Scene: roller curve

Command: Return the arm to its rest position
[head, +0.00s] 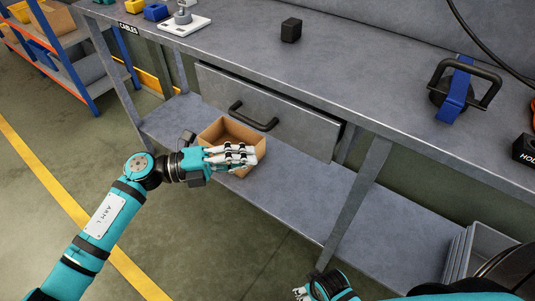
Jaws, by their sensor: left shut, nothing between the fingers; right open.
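My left arm (103,214) is teal, with a white label plate, and reaches in from the lower left. Its gripper (248,155) is shut and empty, in front of and partly over an open cardboard box (217,130) on the bench's lower shelf. I cannot tell whether it touches the box. My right gripper (301,293) shows only in part at the bottom edge, open, low in front of the bench.
The grey workbench (390,95) has a drawer (285,115) with a black handle. On top are a small black block (291,30), a white-based device (184,24) and a black-handled tool with a blue strap (455,95). Grey bins (480,250) stand lower right. The floor at left is clear.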

